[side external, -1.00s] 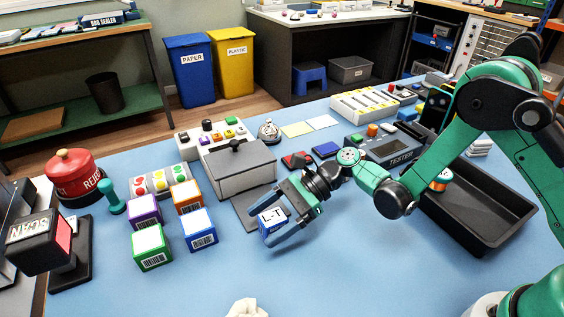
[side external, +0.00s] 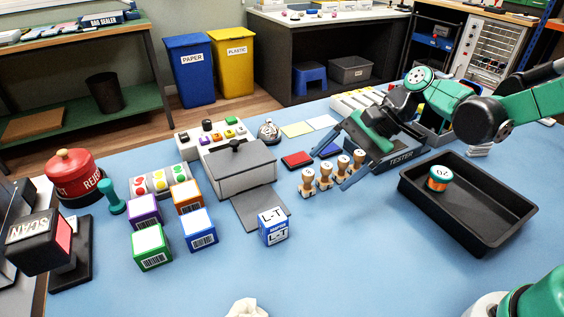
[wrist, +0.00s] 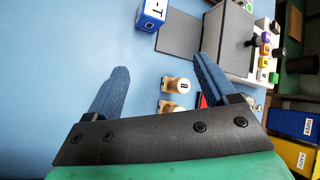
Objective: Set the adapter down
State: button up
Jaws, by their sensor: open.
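The adapter, a blue and white cube marked L-T (side external: 273,227), sits on the blue table at the front corner of a flat grey plate (side external: 250,212). It also shows at the top of the wrist view (wrist: 152,14), beside the grey plate. My gripper (side external: 345,157) is open and empty, up and to the right of the adapter and clear of it. Its two blue fingers are spread wide in the wrist view (wrist: 160,80), with nothing between the tips but table and wooden stamps farther off.
A lidded grey box (side external: 235,168) is behind the plate. Coloured barcode cubes (side external: 199,230) stand left. A black tray (side external: 480,239) at right holds an orange-and-green roll (side external: 438,180).

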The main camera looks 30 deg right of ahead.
jog(key=s+d+r+n+t+h, duration=0.3)
jog(key=s+d+n+h, duration=0.3)
jog(key=n, duration=0.6)
jog(key=shift+s+d+r+t+h, duration=0.25)
jog(key=shift+d+t+h, duration=0.2)
jog(key=shift+t+h, duration=0.45)
